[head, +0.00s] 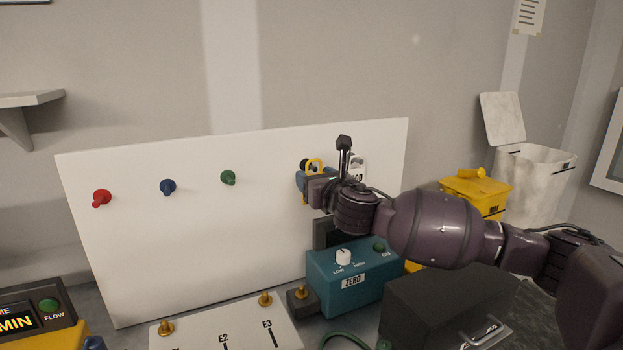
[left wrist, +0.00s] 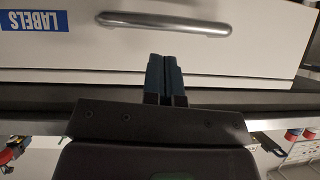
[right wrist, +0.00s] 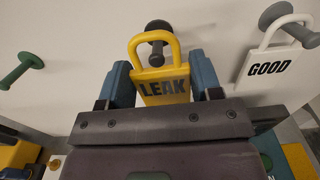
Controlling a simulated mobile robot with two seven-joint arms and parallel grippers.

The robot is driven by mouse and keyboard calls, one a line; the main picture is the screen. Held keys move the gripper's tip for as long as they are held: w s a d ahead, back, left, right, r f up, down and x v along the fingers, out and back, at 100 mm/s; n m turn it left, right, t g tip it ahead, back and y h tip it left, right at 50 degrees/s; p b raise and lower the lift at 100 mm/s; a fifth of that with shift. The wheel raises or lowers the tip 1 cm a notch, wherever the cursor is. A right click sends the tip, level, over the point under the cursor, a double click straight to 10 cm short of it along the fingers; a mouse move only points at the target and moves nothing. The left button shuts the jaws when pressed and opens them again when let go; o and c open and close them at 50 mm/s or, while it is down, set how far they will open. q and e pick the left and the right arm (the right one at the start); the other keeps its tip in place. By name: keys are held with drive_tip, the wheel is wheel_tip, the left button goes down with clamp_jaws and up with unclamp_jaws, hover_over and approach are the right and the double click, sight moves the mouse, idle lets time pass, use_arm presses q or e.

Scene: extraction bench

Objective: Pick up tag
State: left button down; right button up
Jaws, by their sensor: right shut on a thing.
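The yellow LEAK tag (right wrist: 165,90) has a yellow loop handle, and a dark peg (right wrist: 157,37) shows at the loop. My right gripper (right wrist: 160,72) is shut on the tag, with a blue finger on each side of it. In the head view the tag (head: 314,164) shows at the board's right part, partly hidden by my right gripper (head: 304,182). A white GOOD tag (right wrist: 268,66) hangs on another dark peg to the right. My left gripper (left wrist: 165,62) has its fingers together with nothing visible between them, in front of a white drawer.
The white board (head: 130,240) carries red (head: 101,197), blue (head: 168,186) and green (head: 228,177) pegs, all empty. A teal ZERO box (head: 325,280) stands below the right gripper. The drawer (left wrist: 215,65) has a LABELS sticker and metal handle.

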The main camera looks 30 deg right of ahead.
drive_tip(key=s, duration=1.5)
drive_tip(key=shift+s+a, duration=0.4)
